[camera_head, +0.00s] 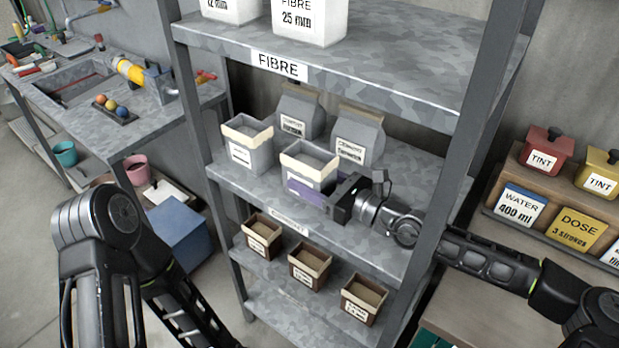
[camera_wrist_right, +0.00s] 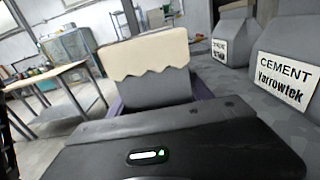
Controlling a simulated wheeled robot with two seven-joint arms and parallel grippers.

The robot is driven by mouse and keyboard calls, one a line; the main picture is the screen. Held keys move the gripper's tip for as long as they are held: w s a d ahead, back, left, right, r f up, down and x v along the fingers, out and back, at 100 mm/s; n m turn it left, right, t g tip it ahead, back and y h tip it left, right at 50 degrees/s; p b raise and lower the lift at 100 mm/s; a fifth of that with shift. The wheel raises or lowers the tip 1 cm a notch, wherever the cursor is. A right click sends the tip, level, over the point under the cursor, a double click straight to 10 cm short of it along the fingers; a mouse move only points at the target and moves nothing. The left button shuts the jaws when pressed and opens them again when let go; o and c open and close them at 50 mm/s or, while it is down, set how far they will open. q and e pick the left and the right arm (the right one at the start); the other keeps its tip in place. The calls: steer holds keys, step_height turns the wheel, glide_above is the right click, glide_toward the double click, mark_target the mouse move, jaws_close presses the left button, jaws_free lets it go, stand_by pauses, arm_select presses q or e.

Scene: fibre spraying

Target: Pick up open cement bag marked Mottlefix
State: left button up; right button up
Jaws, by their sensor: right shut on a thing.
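Two open grey cement bags with cream rolled rims stand at the front of the middle shelf (camera_head: 400,216). The left open bag (camera_head: 250,150) has a label too small to read. My right gripper (camera_head: 308,190) reaches in from the right and is shut on the right open bag (camera_head: 312,163), its purple jaws around the lower body. The gripper hides that bag's label, so I cannot read its name. In the right wrist view the held bag (camera_wrist_right: 150,92) looks upright between the jaws. I cannot tell whether it touches the shelf. My left gripper is out of view; only my left arm shows.
Two closed cement bags stand behind, one left (camera_head: 298,112) and one right (camera_head: 358,140); the right one reads Yarrowtek in the wrist view (camera_wrist_right: 285,80). Upper shelf (camera_head: 400,58) holds white fibre tubs (camera_head: 310,20). Lower shelf holds brown boxes (camera_head: 310,265). Shelf posts flank the bags.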

jaws_close()
steer(key=shift+r, duration=0.2)
step_height(320, 180, up, 10)
steer(key=shift+f, duration=0.15)
stand_by(1.1)
stand_by(0.8)
